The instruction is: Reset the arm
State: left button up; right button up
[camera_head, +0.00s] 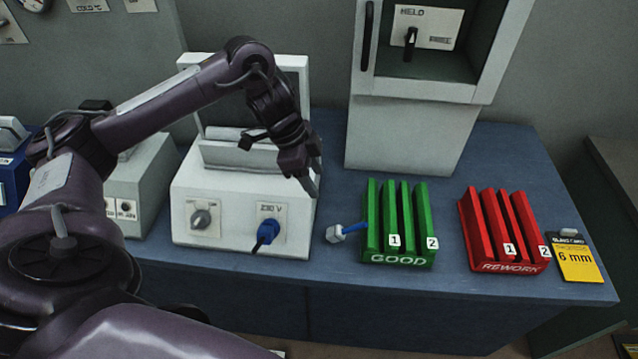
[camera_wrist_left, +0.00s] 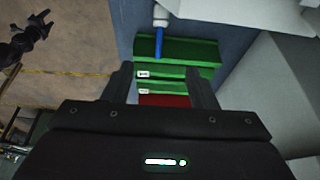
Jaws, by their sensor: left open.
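My left arm comes in from the left and bends over the white machine with the blue knob. My left gripper (camera_head: 314,184) is open and empty, in the air near that machine's right front corner, left of the green rack. In the left wrist view its two fingers (camera_wrist_left: 163,84) stand apart with nothing between them, and the green rack (camera_wrist_left: 190,53) shows beyond. My right gripper is not in the head view; a dark arm part (camera_wrist_left: 30,38) shows at the upper left of the wrist view, and I cannot tell its state.
The green GOOD rack (camera_head: 371,246) and red REWORK rack (camera_head: 470,238) stand on the blue bench (camera_head: 385,300). A white-and-blue piece (camera_head: 336,233) lies against the green rack. The white machine (camera_head: 185,232), a tall cabinet (camera_head: 410,135) and a yellow 6 mm card (camera_head: 578,268) are nearby.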

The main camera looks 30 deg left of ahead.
dwell(0.6)
pick_arm(q)
jog(key=d+f+t+h, duration=0.25)
jog(key=d+t, duration=0.45)
jog(key=d, duration=1.5)
jog(key=s+a+f+n+g+y, duration=0.3)
jog(key=s+a+n, duration=0.3)
jog(key=s, duration=0.2)
jog(key=s+a+f+n+g+y, duration=0.25)
jog(key=s+a+n, duration=0.25)
jog(key=s+a, duration=0.25)
notch_tip(320, 180, down, 32)
jog(key=s+g+b, duration=0.1)
jog(key=s+b, duration=0.1)
jog(key=b, duration=0.2)
jog(key=s+a+f+g+b, duration=0.1)
jog(key=s+a+f+b, duration=0.1)
jog(key=s+f, duration=1.8)
notch_tip(320, 180, down, 2)
jog(key=shift+a+f+m+y, duration=0.2)
jog(key=shift+a+m+y, duration=0.1)
jog(key=shift+a+y, duration=0.1)
